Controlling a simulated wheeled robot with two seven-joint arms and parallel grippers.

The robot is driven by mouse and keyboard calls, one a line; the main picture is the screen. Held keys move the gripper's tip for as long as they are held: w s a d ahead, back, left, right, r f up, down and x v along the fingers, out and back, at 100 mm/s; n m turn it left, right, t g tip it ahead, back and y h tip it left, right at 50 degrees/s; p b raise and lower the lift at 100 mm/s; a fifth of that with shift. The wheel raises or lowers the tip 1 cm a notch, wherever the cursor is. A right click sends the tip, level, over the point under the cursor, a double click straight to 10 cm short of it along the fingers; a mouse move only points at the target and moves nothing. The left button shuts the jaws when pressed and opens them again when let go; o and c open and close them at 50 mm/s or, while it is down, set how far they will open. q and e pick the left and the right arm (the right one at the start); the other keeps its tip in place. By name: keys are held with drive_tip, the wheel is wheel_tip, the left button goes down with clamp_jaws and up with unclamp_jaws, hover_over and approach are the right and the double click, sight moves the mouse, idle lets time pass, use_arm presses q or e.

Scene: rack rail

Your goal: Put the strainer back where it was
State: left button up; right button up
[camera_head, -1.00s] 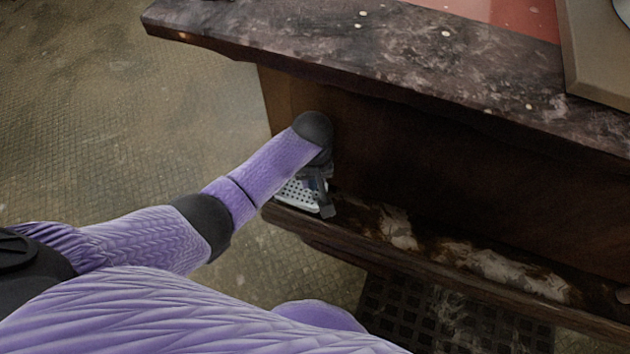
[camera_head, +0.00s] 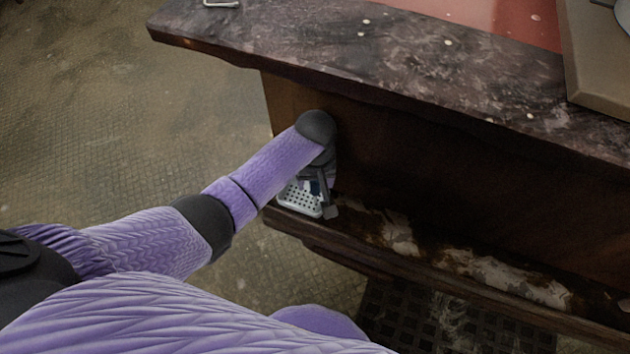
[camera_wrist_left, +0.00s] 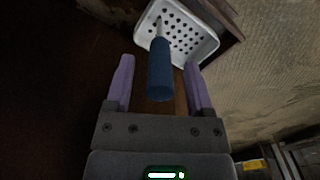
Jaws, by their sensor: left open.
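The strainer has a white perforated basket (camera_head: 299,198) and a blue handle (camera_wrist_left: 160,70). It sits at the left end of the low wooden shelf, partly hidden in the head view by my left gripper (camera_head: 325,198). In the left wrist view its basket (camera_wrist_left: 178,30) lies beyond the fingertips, with the handle pointing back between the two purple fingers. My left gripper (camera_wrist_left: 158,78) is open, its fingers apart on either side of the handle with gaps showing. My right gripper is not in view.
The dark counter top (camera_head: 300,40) overhangs the low shelf (camera_head: 440,255). A red panel (camera_head: 480,18) and a brown board (camera_head: 600,60) are on the counter at right. A dark grid mat (camera_head: 430,315) lies on the floor below. The floor at left is clear.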

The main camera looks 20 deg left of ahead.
use_arm(q)
wheel_tip(320, 180, up, 10)
drive_tip(key=p, duration=0.5)
drive_tip(key=shift+f, duration=0.25)
drive_tip(key=shift+r, duration=0.25)
drive_tip(key=s+a+f+m+g, duration=0.15)
drive_tip(key=s+a+f, duration=0.25)
drive_tip(key=s+f, duration=0.8)
drive_tip(key=s+a+f+m, duration=0.3)
drive_tip(key=s+f, duration=0.7)
drive_tip(key=s, duration=0.5)
drive_tip(key=s+a+m, duration=0.1)
drive_tip(key=s, duration=0.7)
drive_tip(key=s+a+f+m+y, duration=0.1)
drive_tip(key=s+a+m, duration=0.1)
drive_tip(key=s, duration=0.7)
drive_tip(key=shift+f, duration=0.25)
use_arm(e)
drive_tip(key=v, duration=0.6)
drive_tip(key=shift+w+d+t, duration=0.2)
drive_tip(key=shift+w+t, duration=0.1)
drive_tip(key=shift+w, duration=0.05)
